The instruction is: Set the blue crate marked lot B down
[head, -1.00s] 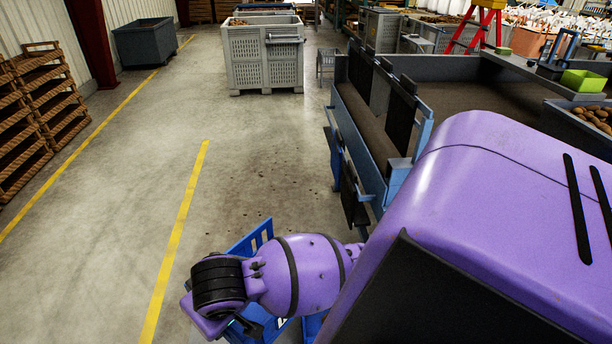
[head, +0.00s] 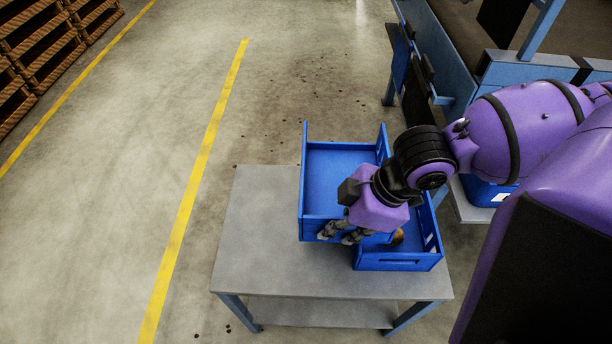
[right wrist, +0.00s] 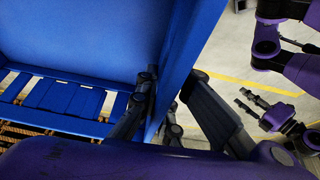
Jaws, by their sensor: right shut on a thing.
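My right gripper (head: 340,232) is shut on the near wall of an empty-looking blue crate (head: 325,168). In the right wrist view the crate's blue wall (right wrist: 187,50) runs between the fingers. The crate is over the back part of a grey table (head: 260,240); I cannot tell whether it touches the top. No lot mark shows on it. A second blue crate (head: 400,265), with a brown potato partly visible inside, stands on the table just right of it, partly hidden by my gripper. My left gripper (right wrist: 250,102) shows only in the right wrist view, open and empty.
Another blue crate (head: 490,194) with a white label is partly hidden behind my right arm. The blue-framed grader (head: 520,70) is at the upper right. The table's left part is bare. Open floor with a yellow line (head: 195,190) lies to the left; wooden pallets (head: 50,45) stand farther off.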

